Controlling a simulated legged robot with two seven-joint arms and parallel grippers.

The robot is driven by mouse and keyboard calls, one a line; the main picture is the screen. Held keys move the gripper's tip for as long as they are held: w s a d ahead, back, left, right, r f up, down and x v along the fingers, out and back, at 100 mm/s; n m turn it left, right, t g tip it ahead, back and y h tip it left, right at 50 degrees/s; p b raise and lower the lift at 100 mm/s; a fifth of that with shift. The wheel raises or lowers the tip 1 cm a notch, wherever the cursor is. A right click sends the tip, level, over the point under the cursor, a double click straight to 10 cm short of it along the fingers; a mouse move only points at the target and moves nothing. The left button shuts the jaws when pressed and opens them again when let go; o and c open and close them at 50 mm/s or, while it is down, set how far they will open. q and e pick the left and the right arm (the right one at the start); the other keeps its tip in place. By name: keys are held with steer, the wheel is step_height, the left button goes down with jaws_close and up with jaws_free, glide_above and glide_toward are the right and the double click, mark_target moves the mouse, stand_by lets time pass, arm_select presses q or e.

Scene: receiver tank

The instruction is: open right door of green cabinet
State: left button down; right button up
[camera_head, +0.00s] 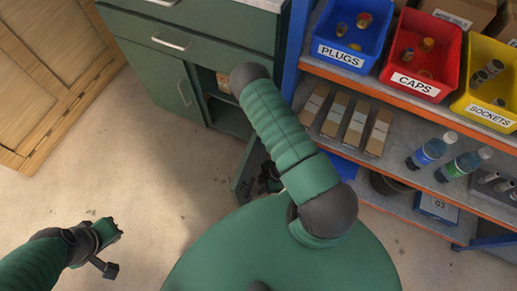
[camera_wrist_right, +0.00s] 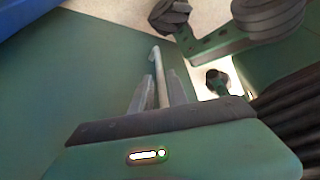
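The green cabinet (camera_head: 200,50) stands at the top of the head view. Its left door (camera_head: 165,82) is closed. Its right door (camera_head: 246,170) is swung out, showing a dark interior with a shelf; my right arm covers part of it. My right gripper (camera_head: 266,180) is at this door, mostly hidden by my arm. In the right wrist view, the right gripper's fingers (camera_wrist_right: 160,88) stand close on both sides of the pale bar handle (camera_wrist_right: 156,62) on the green door panel (camera_wrist_right: 90,70). My left gripper (camera_head: 112,250) is empty above the floor, its fingers apart.
A shelf rack (camera_head: 400,113) with blue, red and yellow bins, boxes and bottles stands right of the cabinet, close to my right arm. A wooden crate (camera_head: 50,60) stands at the left. The floor (camera_head: 140,150) before the cabinet's left door is clear.

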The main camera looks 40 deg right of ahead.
steer(key=p+v, duration=0.5)
steer(key=v, duration=0.8)
steer(key=shift+r, duration=0.2)
steer(key=shift+s+d, duration=0.1)
